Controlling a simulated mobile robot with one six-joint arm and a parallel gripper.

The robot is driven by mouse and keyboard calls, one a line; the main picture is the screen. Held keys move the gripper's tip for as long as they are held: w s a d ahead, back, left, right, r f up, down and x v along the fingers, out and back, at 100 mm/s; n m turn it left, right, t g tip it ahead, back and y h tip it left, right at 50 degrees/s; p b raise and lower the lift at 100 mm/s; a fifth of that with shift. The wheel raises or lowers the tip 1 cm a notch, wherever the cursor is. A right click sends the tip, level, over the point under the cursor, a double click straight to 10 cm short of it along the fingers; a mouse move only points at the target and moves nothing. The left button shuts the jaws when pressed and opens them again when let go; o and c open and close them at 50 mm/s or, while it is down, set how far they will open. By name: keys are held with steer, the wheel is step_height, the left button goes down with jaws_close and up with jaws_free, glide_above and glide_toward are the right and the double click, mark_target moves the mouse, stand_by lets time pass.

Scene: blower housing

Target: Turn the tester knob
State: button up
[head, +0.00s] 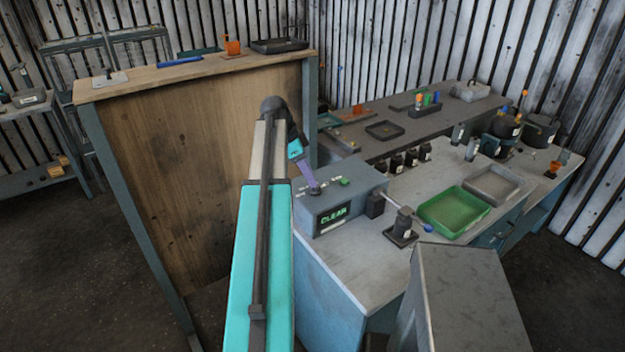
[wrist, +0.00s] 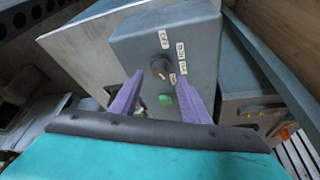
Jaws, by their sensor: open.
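The tester is a grey box (head: 365,200) on the near left end of the workbench, with a green "CLEAR" display (head: 333,215) on its front. In the wrist view its panel carries a dark round knob (wrist: 158,65) with small white labels around it and a green button (wrist: 166,99) beside it. The button also shows in the head view (head: 344,182). My gripper (head: 314,188) reaches down over the tester's top. In the wrist view its two purple fingers (wrist: 162,75) are apart and empty, with the knob between the tips in the picture. Contact with the knob cannot be told.
A green tray (head: 454,211) and a grey tray (head: 494,184) lie to the right on the bench. A small device with a blue-ended lever (head: 402,228) stands near the tester. Several dark bottles (head: 411,158) stand behind. A tall wooden panel (head: 200,160) rises at left.

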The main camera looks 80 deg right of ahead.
mark_target(315, 188)
steer(key=shift+p+x, duration=0.5)
steer(key=shift+x, duration=1.45)
steer(key=shift+c, duration=0.3)
steer(key=c, duration=1)
